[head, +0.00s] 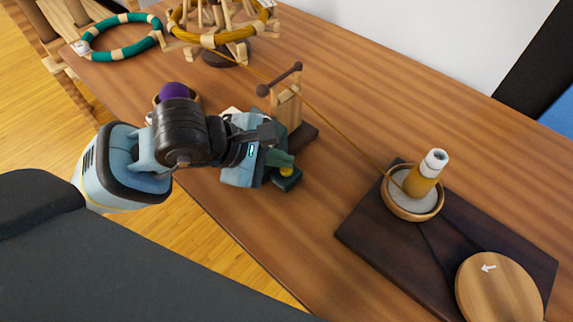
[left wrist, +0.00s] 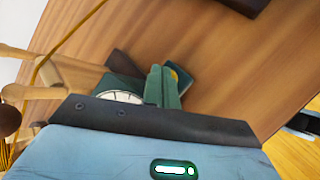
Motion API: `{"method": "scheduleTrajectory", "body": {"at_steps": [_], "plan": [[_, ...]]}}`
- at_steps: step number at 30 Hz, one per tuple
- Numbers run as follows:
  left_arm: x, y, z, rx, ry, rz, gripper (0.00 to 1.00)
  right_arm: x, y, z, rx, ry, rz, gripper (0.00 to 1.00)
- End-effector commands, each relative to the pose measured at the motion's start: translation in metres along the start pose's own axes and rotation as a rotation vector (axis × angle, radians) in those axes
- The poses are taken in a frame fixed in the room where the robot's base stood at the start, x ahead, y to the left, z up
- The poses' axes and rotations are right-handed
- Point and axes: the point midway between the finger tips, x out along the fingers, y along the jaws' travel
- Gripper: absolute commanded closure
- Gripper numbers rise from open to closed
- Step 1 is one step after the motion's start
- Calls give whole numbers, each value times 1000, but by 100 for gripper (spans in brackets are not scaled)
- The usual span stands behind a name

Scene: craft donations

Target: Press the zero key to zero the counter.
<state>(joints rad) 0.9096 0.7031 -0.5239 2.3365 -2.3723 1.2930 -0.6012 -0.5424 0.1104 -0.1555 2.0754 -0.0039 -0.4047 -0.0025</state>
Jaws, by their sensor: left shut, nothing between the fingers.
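The counter is a dark green unit with a white dial (left wrist: 122,97), partly hidden behind my left gripper's body in the left wrist view. The yellow key (head: 287,171) sits on its low green part (head: 288,183); the key also shows in the left wrist view (left wrist: 174,74), partly covered by the fingers. My left gripper (head: 287,160) is shut and empty, its green fingers close together just beside or above the yellow key. I cannot tell whether they touch it. In the left wrist view the fingertips (left wrist: 162,71) overlap the key's edge. My right gripper is not in view.
A wooden yarn guide post (head: 287,103) stands right behind the counter, with yarn running to a bowl winder (head: 412,212) on a dark board (head: 360,235). A purple ball (head: 174,91) lies behind my arm.

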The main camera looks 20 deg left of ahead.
Motion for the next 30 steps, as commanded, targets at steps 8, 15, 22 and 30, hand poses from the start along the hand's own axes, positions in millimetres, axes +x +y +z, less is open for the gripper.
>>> {"method": "scheduleTrajectory", "body": {"at_steps": [8, 15, 22, 30], "plan": [[2, -2, -2, 0, 0, 0, 100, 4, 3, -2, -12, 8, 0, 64], [4, -3, -3, 0, 0, 0, 100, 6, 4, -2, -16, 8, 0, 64], [6, -4, -4, 0, 0, 0, 100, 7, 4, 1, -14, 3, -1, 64], [6, -4, -4, 0, 1, 0, 100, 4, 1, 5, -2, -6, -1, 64]]}}
